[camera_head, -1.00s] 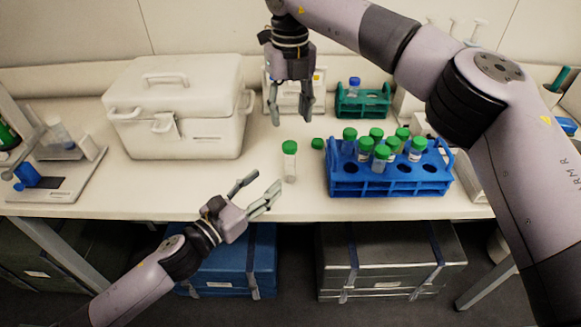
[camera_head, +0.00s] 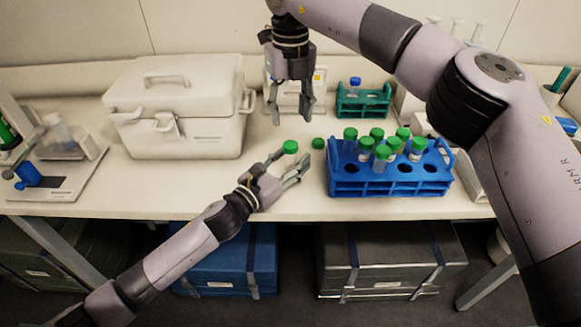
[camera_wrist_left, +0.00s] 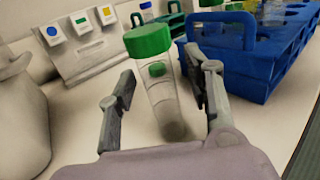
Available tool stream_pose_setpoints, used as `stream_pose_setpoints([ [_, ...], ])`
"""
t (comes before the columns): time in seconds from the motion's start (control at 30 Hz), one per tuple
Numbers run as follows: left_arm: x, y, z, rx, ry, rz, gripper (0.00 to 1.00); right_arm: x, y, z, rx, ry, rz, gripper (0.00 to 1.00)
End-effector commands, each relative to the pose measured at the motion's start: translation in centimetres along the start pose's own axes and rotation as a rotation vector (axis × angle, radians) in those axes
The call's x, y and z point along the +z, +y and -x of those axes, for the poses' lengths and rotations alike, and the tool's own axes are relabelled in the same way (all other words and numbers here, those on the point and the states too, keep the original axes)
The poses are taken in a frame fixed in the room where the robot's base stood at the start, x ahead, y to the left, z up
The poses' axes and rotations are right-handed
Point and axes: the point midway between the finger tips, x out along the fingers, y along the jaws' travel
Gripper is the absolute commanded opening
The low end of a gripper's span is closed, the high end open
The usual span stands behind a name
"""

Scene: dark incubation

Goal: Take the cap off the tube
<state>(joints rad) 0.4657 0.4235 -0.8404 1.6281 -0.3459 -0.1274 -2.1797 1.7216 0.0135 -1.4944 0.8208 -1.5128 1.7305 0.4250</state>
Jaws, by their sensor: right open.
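A clear tube with a green cap (camera_head: 290,147) stands upright on the bench; in the head view its body is hidden by my left gripper (camera_head: 292,162). In the left wrist view the tube (camera_wrist_left: 162,98) stands between the two spread fingers, with gaps on both sides. My left gripper is open. My right gripper (camera_head: 290,116) is open and empty, pointing down above the bench behind the tube. A loose green cap (camera_head: 318,143) lies on the bench right of the tube; it also shows through the tube in the wrist view.
A blue rack (camera_head: 390,187) with several green-capped tubes stands close on the right. A teal rack (camera_head: 362,108) with a blue-capped tube is behind it. A white box (camera_head: 180,110) stands left. The bench front between box and blue rack is free.

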Motion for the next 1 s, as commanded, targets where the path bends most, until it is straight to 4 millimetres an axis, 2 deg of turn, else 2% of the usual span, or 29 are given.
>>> stream_pose_setpoints([
  [0.07,-0.01,0.01,0.02,0.000,0.000,0.000,0.41,0.00,0.01,0.00,0.000,0.000,0.000,0.44],
  [0.67,-0.02,0.03,0.05,0.000,0.000,0.000,0.01,0.00,0.01,0.00,0.000,0.000,0.000,0.44],
  [1.0,-0.02,0.03,0.05,0.000,0.000,0.000,0.00,0.00,0.00,0.00,0.000,0.000,0.000,0.44],
])
